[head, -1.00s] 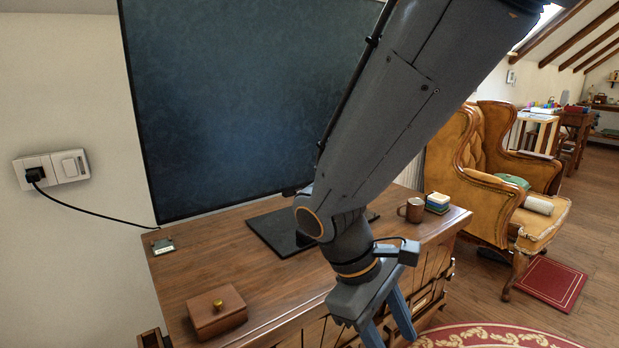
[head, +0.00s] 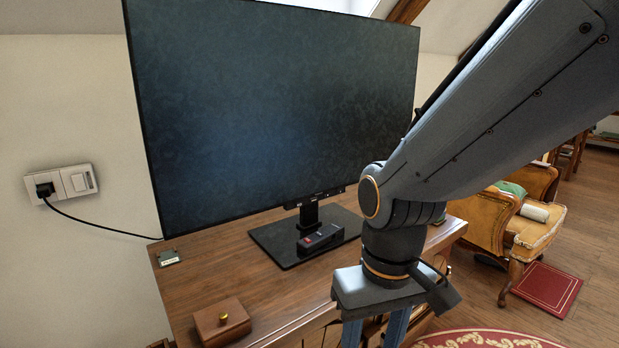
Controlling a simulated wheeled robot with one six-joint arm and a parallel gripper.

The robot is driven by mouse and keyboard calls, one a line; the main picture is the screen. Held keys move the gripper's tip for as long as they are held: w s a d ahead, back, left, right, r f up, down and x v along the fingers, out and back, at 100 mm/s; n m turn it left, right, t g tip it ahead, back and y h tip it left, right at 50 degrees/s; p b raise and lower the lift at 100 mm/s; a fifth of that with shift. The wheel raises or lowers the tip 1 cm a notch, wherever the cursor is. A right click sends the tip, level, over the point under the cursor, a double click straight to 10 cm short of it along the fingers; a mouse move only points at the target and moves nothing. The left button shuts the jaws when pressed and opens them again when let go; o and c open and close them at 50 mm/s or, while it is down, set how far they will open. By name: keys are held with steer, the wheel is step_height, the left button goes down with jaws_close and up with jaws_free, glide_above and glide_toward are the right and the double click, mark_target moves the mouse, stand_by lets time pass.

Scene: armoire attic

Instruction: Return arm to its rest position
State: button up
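My gripper (head: 374,335) points down in front of the wooden dresser's (head: 225,265) front edge, at the right of centre. Its two blue-grey fingers are spread apart, with a gap between them and nothing seen in it. The fingertips are cut off by the bottom of the picture. My arm comes in from the upper right and covers the right part of the dresser.
A large dark screen (head: 270,110) stands on a black base (head: 272,238) on the dresser, with a small black device (head: 320,238) on the base. A small wooden box (head: 222,322) sits at the front left. A yellow armchair (head: 490,215) and open floor are to the right.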

steer(key=s+d+r+m+p, duration=0.1)
steer(key=d+r+m+p, duration=0.2)
steer(key=d+r+p, duration=0.7)
steer(key=shift+r+m+p, duration=0.3)
steer(key=shift+r+p, duration=0.8)
steer(key=shift+p, duration=2.2)
steer(key=shift+s+d, duration=0.1)
steer(key=shift+r, duration=0.1)
